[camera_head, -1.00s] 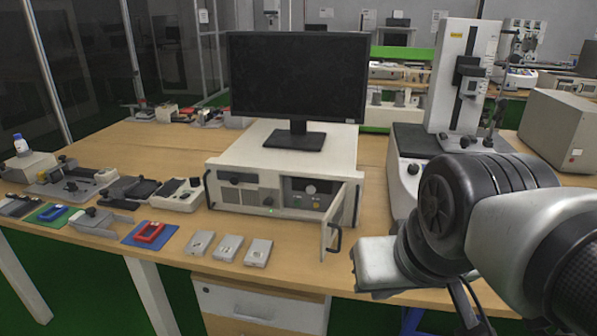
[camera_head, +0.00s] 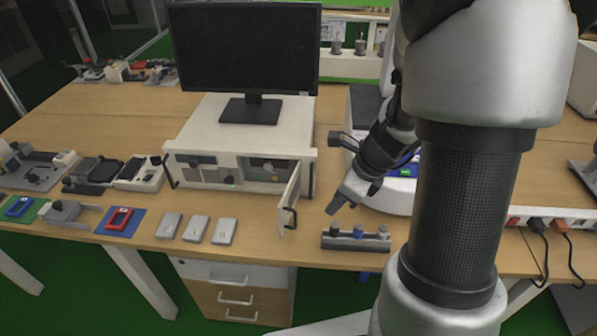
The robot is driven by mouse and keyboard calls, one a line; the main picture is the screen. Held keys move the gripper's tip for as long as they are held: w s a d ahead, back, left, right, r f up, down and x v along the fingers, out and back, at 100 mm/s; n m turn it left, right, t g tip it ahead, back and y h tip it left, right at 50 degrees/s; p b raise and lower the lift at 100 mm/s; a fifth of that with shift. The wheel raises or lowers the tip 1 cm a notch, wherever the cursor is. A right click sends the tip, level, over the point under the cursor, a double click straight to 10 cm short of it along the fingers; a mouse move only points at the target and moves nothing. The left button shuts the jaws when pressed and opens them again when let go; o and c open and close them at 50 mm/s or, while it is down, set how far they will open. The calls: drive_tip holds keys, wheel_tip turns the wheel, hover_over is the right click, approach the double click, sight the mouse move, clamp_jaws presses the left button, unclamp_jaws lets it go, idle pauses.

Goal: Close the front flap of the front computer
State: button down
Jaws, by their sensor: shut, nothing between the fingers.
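The front computer (camera_head: 190,133) is a white box on the wooden table with a black monitor (camera_head: 245,50) standing on it. Its front flap (camera_head: 290,200) is a narrow white panel with a dark handle. The flap stands open, swung out toward the front edge from the right side of the computer's front face. My gripper (camera_head: 338,203) is shut and empty, to the right of the flap and apart from it, pointing down and left. My arm hides part of the table on the right.
A dark block with several knobs (camera_head: 356,239) lies below my gripper at the table's front edge. Several small grey boxes (camera_head: 196,229) lie left of the flap. A white instrument base (camera_head: 385,200) stands behind my gripper. Drawers (camera_head: 235,296) are under the table.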

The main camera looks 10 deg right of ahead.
drive_tip(key=w+a+f+b, duration=0.3)
drive_tip(key=w+a+f, duration=0.2)
drive_tip(key=f, duration=0.4)
drive_tip(key=shift+a, duration=0.45)
drive_tip(key=shift+s+f, duration=0.1)
